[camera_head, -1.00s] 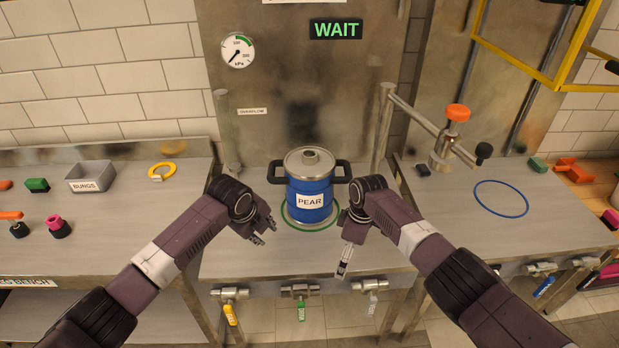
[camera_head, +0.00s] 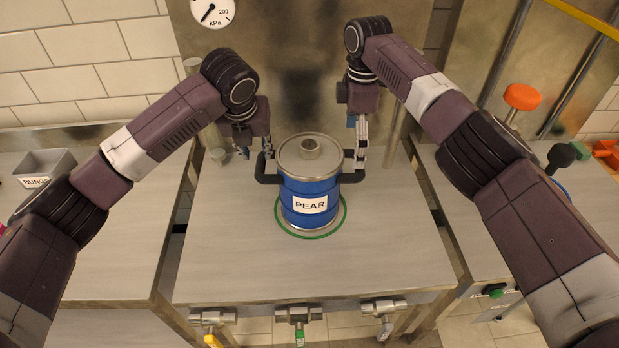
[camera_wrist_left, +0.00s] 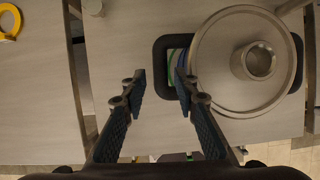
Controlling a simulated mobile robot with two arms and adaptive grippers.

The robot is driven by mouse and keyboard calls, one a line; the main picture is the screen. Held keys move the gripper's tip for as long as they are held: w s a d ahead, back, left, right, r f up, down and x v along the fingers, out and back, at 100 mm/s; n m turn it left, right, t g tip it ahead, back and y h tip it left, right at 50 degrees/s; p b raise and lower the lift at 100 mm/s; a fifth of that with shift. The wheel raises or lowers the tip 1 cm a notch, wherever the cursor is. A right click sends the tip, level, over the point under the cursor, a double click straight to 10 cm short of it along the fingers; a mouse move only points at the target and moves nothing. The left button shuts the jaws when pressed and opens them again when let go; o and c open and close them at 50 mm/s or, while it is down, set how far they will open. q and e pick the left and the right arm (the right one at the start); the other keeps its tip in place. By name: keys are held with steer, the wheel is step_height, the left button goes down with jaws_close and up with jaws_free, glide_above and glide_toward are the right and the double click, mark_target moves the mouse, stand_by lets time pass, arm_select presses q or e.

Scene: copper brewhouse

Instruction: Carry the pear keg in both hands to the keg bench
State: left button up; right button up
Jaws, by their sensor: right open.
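The pear keg (camera_head: 305,190) is a blue keg with a grey lid, black side handles and a PEAR label. It stands upright inside a green ring (camera_head: 338,222) on the middle bench (camera_head: 230,262). My left gripper (camera_head: 256,150) is at the left handle; in the left wrist view its fingers (camera_wrist_left: 160,85) are apart, with the handle's outer bar (camera_wrist_left: 160,62) between them. My right gripper (camera_head: 357,150) is open at the right handle, its fingers pointing down. I cannot tell whether it touches the handle. No bench label is readable now.
A left bench (camera_head: 110,255) carries a grey BUNGS box (camera_head: 45,170). A right bench holds a clamp with an orange knob (camera_head: 522,97). Gaps separate the benches. Valves (camera_head: 300,315) line the middle bench's front edge. The surface before the keg is clear.

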mark_target(260, 163)
arm_select(q)
steer(key=shift+s+r, duration=0.25)
steer(key=shift+s, duration=0.1)
steer(key=shift+x, duration=4.05)
arm_select(e)
step_height(260, 163, down, 8)
steer(key=shift+s+r, duration=0.2)
steer(key=shift+r, duration=0.05)
arm_select(q)
steer(key=shift+w, duration=0.1)
steer(key=shift+c, duration=0.3)
jaws_close()
arm_select(e)
steer(key=c, duration=0.8)
arm_select(q)
steer(key=shift+r, duration=0.15)
arm_select(e)
steer(key=c, duration=0.9)
